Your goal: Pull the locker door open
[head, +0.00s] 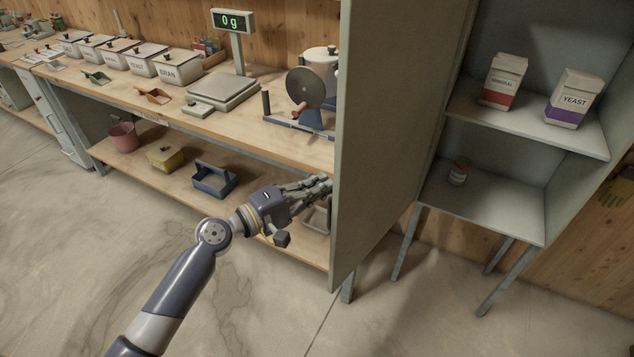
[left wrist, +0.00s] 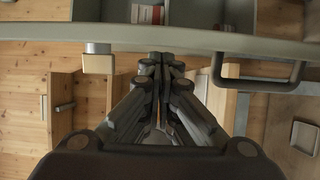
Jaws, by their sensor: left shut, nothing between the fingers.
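The grey-green locker door (head: 390,130) stands swung open, its edge toward me, and the locker's inside shows to its right. My left gripper (head: 325,186) is at the door's outer face on the left side; its fingers are shut with nothing between them. In the left wrist view the fingertips (left wrist: 165,62) point at the door panel (left wrist: 200,38). A dark bar handle (left wrist: 258,86) sits on the door to the right of the fingers, and they are not around it. I cannot tell whether the fingertips touch the door. My right gripper is out of view.
The locker (head: 480,190) holds a mineral carton (head: 503,80), a yeast carton (head: 573,99) and a small jar (head: 460,172). A workbench (head: 250,125) with a scale (head: 222,92) and several bins runs behind the door. The floor in front is clear.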

